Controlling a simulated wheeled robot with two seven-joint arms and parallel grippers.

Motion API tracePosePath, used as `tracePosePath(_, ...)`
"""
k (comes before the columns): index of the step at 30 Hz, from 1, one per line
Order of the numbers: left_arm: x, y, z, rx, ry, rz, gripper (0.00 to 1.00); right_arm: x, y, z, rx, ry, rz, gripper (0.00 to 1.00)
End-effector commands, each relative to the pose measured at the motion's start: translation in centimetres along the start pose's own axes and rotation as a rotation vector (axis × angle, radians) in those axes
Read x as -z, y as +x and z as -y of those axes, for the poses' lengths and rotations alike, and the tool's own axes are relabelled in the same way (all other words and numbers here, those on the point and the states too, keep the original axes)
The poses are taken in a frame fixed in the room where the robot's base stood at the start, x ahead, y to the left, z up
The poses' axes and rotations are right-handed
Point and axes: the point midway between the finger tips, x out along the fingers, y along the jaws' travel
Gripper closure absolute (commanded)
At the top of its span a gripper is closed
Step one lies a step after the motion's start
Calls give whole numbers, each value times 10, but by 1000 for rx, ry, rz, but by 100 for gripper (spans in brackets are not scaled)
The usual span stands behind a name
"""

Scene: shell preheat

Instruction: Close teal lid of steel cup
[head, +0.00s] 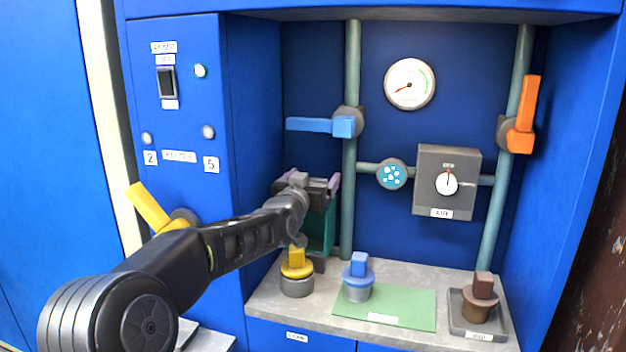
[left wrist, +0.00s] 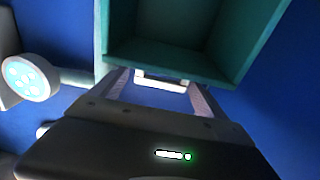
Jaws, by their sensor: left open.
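My left gripper (head: 308,184) is open in front of the back wall, above the grey shelf. A teal box (head: 322,232) shows partly behind and below it; my arm hides much of it. In the left wrist view the teal box (left wrist: 180,58) has an open hollow facing the camera. A small white piece (left wrist: 160,80) at its near edge lies between the fingers of my left gripper (left wrist: 158,92); I cannot tell if they touch it. A steel cup with a yellow lid (head: 297,270) and one with a blue lid (head: 358,272) stand on the shelf. I cannot make out a teal lid on either cup.
A green mat (head: 405,308) lies under the blue-lidded cup. A brown cup (head: 478,300) stands in a dark tray (head: 462,325) at the right. A blue lever (head: 320,125), an orange lever (head: 525,115) and pipes (head: 350,215) are on the wall. A yellow lever (head: 148,207) is at the left.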

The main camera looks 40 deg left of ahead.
Motion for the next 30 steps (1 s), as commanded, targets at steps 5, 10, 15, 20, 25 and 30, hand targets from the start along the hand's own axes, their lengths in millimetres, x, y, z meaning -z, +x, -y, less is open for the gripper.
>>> tracePosePath(5, 0, 0, 0, 0, 0, 0, 18, 0, 0, 0, 0, 0, 0, 64)
tracePosePath(10, 0, 0, 0, 0, 0, 0, 32, 0, 0, 0, 0, 0, 0, 64)
tracePosePath(15, 0, 0, 0, 0, 0, 0, 46, 0, 0, 0, 0, 0, 0, 64)
tracePosePath(20, 0, 0, 0, 0, 0, 0, 59, 0, 0, 0, 0, 0, 0, 64)
tracePosePath(25, 0, -1, 0, 0, 0, 0, 73, 0, 0, 0, 0, 0, 0, 64)
tracePosePath(30, 0, -1, 0, 0, 0, 0, 87, 0, 0, 0, 0, 0, 0, 64)
